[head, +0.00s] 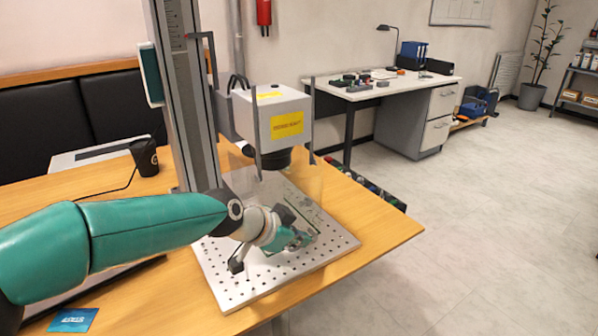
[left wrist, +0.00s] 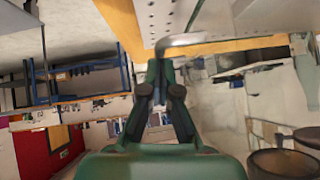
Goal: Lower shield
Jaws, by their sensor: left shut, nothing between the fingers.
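The laser marker's white head (head: 272,118) with a yellow label hangs on a tall grey column (head: 186,95) above a perforated metal plate (head: 222,284). A faint transparent panel, seemingly the shield (head: 308,185), shows below the head between thin dark uprights; its exact edges are hard to tell. My left gripper (head: 298,241) is low over the plate, in front of the head. In the left wrist view my left gripper (left wrist: 160,66) is shut and empty, its tips close to a bent grey bar (left wrist: 190,40); I cannot tell whether they touch. My right gripper is not in view.
The wooden table (head: 385,235) carries the machine. A black cup (head: 145,157) and a laptop-like light panel lie behind my left arm; a blue card (head: 74,320) lies in front. A crate of coloured items (head: 370,187) is beyond the table's right edge. Open floor lies to the right.

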